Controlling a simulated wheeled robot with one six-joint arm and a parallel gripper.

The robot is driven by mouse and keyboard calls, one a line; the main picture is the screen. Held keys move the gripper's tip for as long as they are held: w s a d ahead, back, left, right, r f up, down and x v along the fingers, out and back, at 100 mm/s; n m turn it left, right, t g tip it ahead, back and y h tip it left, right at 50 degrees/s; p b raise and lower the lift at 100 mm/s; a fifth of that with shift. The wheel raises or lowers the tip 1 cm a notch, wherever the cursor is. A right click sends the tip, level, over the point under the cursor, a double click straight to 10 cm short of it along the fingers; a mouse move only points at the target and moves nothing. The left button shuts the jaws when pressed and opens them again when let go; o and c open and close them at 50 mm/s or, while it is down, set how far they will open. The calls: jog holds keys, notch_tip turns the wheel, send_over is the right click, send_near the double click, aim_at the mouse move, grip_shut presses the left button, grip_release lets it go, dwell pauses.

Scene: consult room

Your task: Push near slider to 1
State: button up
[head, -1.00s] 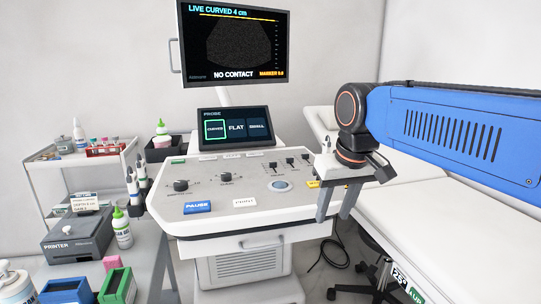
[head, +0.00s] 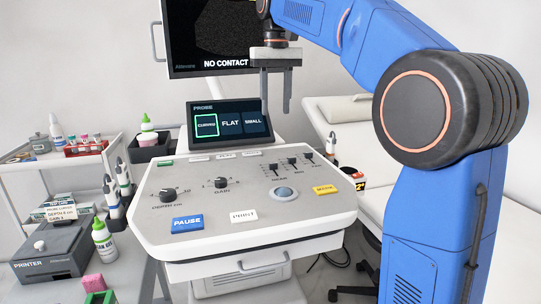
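The near slider (head: 274,167) is the leftmost of three small dark slider knobs on the right part of the white console (head: 150,221). The mid slider (head: 292,162) and far slider (head: 308,156) stand to its right. Small labels lie below them, and the scale marks are too small to read. My gripper (head: 276,105) points down above the back of the console, at the right edge of the probe screen. Its two grey fingers are apart with nothing between them. It is clear of the sliders, which are not hidden.
A blue PAUSE button (head: 187,223), a white button (head: 243,215), a trackball (head: 283,194) and a yellow button (head: 325,188) lie around the sliders. The probe screen (head: 229,122) and monitor (head: 200,35) stand behind. Bottles and a printer (head: 50,255) are at left.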

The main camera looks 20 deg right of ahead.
aim_at(273, 163)
jog(key=f, duration=0.5)
jog(key=w+f, duration=0.1)
jog(key=f, duration=1.1)
jog(key=shift+w+a, duration=0.15)
grip_shut()
